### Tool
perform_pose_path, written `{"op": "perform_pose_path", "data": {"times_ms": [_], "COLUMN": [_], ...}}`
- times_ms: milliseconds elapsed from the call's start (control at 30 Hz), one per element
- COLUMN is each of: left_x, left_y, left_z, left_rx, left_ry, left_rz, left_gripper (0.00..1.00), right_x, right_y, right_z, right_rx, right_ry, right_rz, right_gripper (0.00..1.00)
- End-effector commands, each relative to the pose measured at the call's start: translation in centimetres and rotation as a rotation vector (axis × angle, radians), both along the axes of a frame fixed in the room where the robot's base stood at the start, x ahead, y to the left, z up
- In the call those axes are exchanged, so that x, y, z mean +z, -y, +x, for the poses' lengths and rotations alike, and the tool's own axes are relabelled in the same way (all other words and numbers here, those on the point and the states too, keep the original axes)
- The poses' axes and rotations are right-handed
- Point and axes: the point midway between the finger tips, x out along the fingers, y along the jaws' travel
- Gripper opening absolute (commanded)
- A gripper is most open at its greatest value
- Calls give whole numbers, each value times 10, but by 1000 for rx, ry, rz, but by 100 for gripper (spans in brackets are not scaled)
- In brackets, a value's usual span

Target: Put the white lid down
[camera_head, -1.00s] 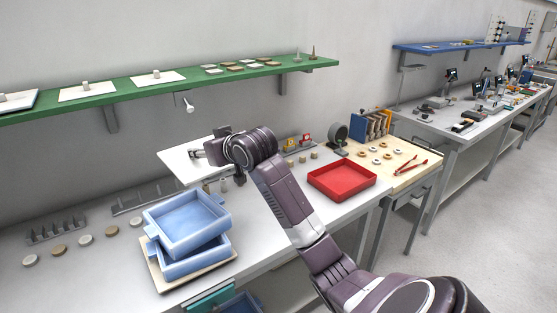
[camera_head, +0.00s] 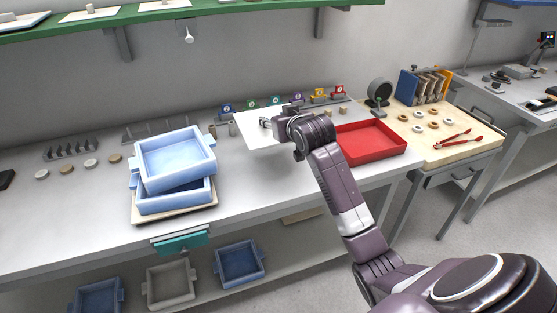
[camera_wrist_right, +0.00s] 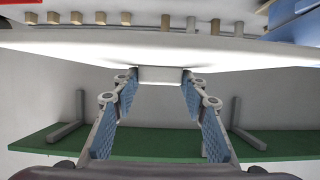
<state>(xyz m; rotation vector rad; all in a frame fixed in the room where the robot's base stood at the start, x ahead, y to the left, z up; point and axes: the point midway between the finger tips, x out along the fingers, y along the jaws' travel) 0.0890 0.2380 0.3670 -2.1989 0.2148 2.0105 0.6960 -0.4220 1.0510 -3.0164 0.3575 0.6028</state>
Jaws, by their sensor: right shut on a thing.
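The white lid (camera_head: 256,140) is a flat, thin plate held roughly level at the back middle of the grey table, between the stacked blue trays and the red tray. In the right wrist view, the fingertips of the gripper (camera_wrist_right: 160,77) close on a small white block on the face of the lid (camera_wrist_right: 90,42). The lid appears over the table; whether its underside touches anything is hidden. My left gripper is not in view.
Stacked blue trays (camera_head: 175,149) stand left of the lid, and a red tray (camera_head: 372,143) stands right. Numbered coloured tags (camera_head: 276,101) line the back of the table (camera_head: 80,225). A green shelf (camera_head: 210,14) hangs above.

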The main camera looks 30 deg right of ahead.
Motion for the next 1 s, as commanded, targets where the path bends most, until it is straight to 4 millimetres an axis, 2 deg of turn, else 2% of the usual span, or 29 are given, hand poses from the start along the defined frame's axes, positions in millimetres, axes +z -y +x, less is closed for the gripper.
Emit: {"op": "perform_pose_path", "data": {"times_ms": [33, 200, 400, 633, 800, 1000], "left_x": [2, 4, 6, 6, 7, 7], "left_y": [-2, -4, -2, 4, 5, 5], "left_z": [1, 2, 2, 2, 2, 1], "left_rx": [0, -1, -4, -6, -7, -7], "left_ry": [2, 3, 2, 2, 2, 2], "left_rz": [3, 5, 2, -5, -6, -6], "left_gripper": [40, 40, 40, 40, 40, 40], "right_x": [-14, -57, -93, -111, -137, -146], "right_y": [0, 1, 1, 1, 1, 1], "right_z": [-1, -1, 0, 0, 0, 0], "right_rx": [-1, -1, -1, 0, -1, -1], "right_ry": [-1, 0, 4, 5, 3, 7], "right_rz": [1, 1, -2, -1, -1, -3], "right_gripper": [0, 0, 0, 0, 0, 0]}}
